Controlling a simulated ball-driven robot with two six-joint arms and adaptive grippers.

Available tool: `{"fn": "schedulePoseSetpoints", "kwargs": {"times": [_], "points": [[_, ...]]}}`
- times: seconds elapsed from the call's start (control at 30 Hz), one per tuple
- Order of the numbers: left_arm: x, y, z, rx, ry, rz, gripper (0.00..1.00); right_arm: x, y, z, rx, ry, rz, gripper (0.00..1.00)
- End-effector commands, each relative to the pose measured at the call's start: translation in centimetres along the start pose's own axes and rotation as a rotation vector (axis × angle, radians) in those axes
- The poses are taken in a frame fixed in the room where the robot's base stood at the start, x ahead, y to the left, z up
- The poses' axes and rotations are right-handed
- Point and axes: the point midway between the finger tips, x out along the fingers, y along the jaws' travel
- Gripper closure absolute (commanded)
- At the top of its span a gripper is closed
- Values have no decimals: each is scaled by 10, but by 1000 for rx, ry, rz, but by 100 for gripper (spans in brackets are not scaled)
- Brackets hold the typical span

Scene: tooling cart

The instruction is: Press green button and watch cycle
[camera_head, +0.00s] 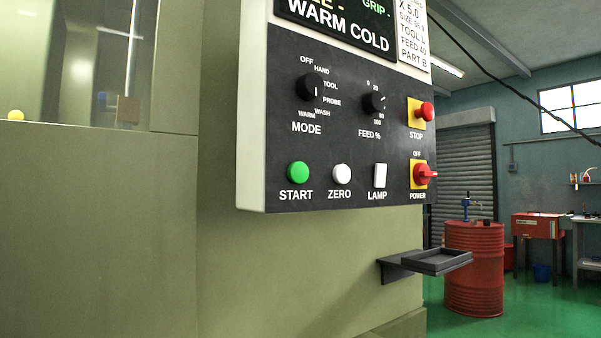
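The green START button (298,172) is at the lower left of the dark control panel (340,130). The white ZERO button (341,174) and the white LAMP switch (380,175) are to its right. A display (340,22) at the panel's top, cut off by the frame, reads "WARM COLD". Neither of my grippers is in view.
A red STOP button (425,112) and a red POWER switch (424,174) are on the panel's right. A small dark tray (437,262) juts out below the panel. A red drum (474,275) stands on the green floor at the right.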

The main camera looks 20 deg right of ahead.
Motion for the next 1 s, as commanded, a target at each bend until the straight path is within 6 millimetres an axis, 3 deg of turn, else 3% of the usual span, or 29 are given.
{"fn": "schedulePoseSetpoints", "kwargs": {"times": [0.13,0.6,1.0], "points": [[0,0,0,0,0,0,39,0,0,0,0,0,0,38],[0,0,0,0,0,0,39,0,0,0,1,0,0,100],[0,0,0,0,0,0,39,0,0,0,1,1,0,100]]}}
